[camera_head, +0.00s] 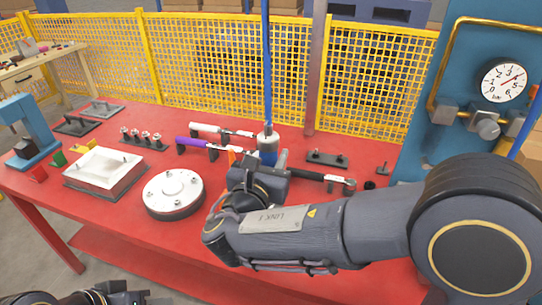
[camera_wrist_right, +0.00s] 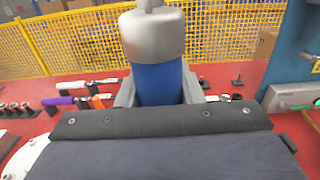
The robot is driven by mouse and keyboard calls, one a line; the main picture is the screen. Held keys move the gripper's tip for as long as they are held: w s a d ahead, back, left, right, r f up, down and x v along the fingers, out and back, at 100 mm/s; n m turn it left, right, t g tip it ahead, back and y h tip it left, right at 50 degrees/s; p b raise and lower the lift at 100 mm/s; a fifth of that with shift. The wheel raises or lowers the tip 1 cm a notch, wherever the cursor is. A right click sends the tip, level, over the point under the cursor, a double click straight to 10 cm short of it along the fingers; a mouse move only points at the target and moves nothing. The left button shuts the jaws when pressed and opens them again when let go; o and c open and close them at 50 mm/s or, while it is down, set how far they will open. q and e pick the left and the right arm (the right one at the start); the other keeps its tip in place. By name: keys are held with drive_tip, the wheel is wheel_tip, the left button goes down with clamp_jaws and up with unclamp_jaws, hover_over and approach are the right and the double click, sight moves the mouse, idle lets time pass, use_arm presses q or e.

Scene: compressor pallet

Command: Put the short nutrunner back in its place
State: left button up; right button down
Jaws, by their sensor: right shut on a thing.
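The nutrunner (camera_head: 267,148) has a blue body and a silver cap, with a blue line rising from the cap. In the right wrist view its blue body (camera_wrist_right: 157,84) stands roughly upright. My right gripper (camera_wrist_right: 158,92) is shut on that body, one grey finger on each side. In the head view the right gripper (camera_head: 266,158) is partly behind my wrist, and the tool's lower end is hidden. My left gripper (camera_head: 100,297) shows only in part at the bottom edge. I cannot tell which spot is the nutrunner's place.
White-handled (camera_head: 209,128), purple-handled (camera_head: 193,142) and black-handled (camera_head: 305,174) tools lie on stands nearby. A black plate with studs (camera_head: 327,158) is to the right. A round silver flange (camera_head: 173,192) and a block (camera_head: 103,170) stand left on the red table (camera_head: 130,213). A gauge panel (camera_head: 480,60) stands right.

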drive_tip(key=shift+f+b, duration=1.25)
drive_tip(key=shift+f, duration=0.25)
idle(0.3)
drive_tip(key=c, duration=1)
unclamp_jaws()
drive_tip(key=shift+c, duration=0.2)
drive_tip(key=shift+o, duration=0.7)
drive_tip(key=shift+f, duration=0.15)
drive_tip(key=v, duration=0.8)
drive_tip(key=shift+w, duration=0.1)
